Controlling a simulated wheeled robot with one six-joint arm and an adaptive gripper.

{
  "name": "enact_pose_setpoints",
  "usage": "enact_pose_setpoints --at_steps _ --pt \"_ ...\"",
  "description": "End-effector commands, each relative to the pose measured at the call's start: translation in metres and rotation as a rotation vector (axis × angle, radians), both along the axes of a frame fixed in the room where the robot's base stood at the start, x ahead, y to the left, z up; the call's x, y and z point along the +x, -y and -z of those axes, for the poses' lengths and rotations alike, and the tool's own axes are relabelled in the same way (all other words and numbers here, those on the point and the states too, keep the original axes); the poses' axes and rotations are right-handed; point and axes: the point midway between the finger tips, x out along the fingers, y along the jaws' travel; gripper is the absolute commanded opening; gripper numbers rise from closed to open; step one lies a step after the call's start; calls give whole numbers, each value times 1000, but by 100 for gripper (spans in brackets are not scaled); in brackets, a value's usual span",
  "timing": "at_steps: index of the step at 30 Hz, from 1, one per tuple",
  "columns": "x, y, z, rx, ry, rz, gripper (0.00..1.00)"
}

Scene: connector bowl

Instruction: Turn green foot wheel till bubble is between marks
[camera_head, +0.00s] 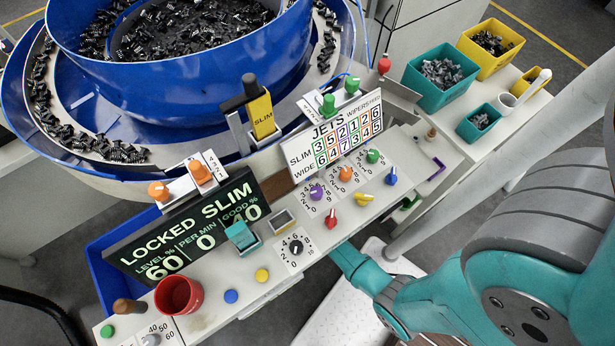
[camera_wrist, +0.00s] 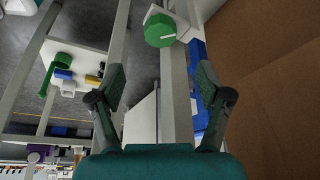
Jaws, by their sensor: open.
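A green foot wheel (camera_wrist: 160,30) with a white line on its face shows at the top middle of the wrist view, beside a pale upright post. My gripper (camera_wrist: 158,84) is open and empty, with one finger on each side of the picture. The wheel lies beyond the fingertips, roughly between their lines and apart from them. In the head view my arm reaches down past the bench's front edge, and my gripper is hidden there. I cannot make out the bubble or its marks in either view.
The bench (camera_head: 215,310) carries coloured knobs, a red cup (camera_head: 178,295) and a "LOCKED SLIM" display (camera_head: 185,230). A blue bowl (camera_head: 210,75) of connectors stands behind. Pale frame bars (camera_wrist: 116,45) run close to my fingers. A brown surface (camera_wrist: 270,90) fills the wrist view's right.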

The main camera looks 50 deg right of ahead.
Motion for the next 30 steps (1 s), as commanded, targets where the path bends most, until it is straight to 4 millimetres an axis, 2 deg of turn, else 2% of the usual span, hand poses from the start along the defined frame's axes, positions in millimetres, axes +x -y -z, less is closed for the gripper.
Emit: enact_pose_setpoints --at_steps 10,14,22,30 --pt "0 0 -1 1 -1 -4 77" --pt "-3 2 2 19 -15 -58 77" --pt "-15 11 11 92 -54 -387 77" --pt "-23 23 13 89 -31 -752 77"
